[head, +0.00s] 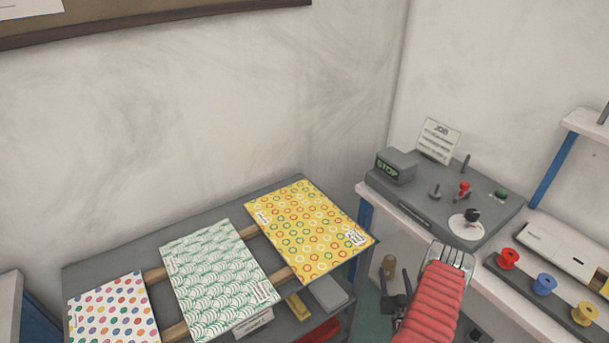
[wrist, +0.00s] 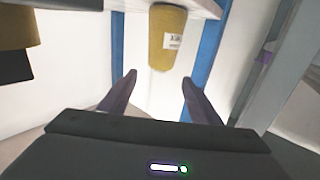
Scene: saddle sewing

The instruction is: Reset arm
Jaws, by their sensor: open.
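My arm, with a ribbed red sleeve (head: 434,302), reaches down in front of the machine bench in the head view. My gripper (head: 394,284) is low beside the bench, with its dark fingers spread. In the wrist view my gripper (wrist: 160,78) is open, with nothing between its two fingers. A yellow cylinder with a white label (wrist: 166,42) is beyond the fingertips and looks apart from them.
A dark rack (head: 200,222) at left holds polka-dot (head: 112,308), green-white (head: 218,275) and yellow ringed (head: 308,228) patterned sheets. Red (head: 508,258), blue (head: 544,284) and yellow (head: 584,314) spools stand at right.

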